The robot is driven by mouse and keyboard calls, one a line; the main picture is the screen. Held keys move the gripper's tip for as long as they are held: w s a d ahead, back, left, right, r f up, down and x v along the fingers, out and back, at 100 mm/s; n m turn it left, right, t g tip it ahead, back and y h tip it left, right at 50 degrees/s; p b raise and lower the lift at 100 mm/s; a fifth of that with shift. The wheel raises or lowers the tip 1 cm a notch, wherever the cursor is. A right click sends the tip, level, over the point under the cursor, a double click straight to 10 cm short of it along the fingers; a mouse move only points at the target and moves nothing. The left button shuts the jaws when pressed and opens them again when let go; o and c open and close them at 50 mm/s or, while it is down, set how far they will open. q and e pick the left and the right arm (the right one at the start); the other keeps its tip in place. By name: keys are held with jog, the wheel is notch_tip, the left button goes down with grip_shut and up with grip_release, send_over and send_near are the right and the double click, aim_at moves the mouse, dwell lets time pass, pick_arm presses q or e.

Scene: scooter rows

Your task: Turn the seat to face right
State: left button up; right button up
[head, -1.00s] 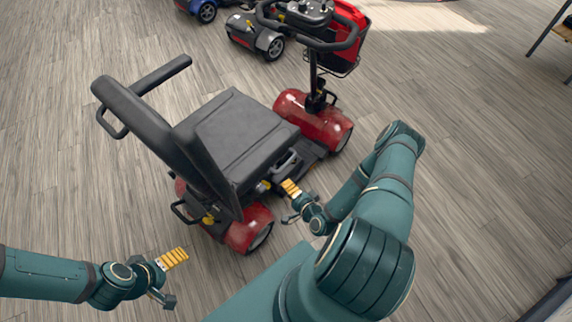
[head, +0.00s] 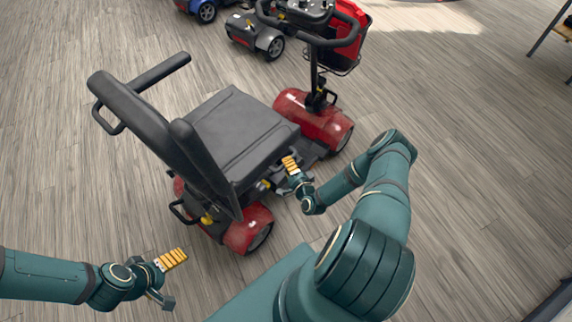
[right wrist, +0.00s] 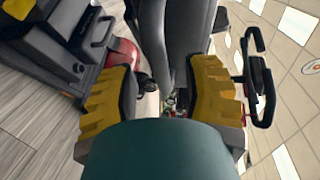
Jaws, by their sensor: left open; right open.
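The black padded seat (head: 238,132) is on a red mobility scooter (head: 246,230). Its backrest (head: 160,130) is at the left and the seat front points right, towards the tiller. My right gripper (head: 288,172) is at the near side of the seat, close to its front edge and just below the cushion. In the right wrist view its yellow-padded fingers (right wrist: 165,95) are apart, with a dark padded part (right wrist: 170,40) beyond them. I cannot tell whether they touch it. My left gripper (head: 168,278) is open and empty above the floor, left of the scooter's rear.
The scooter's handlebar (head: 318,30) and red basket (head: 346,40) stand at its front. Other scooters (head: 258,35) are at the top. A table or shelf leg (head: 544,32) is at the upper right. The wooden floor (head: 465,150) on the right is clear.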

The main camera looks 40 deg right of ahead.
jog(key=shift+x, duration=1.15)
grip_shut()
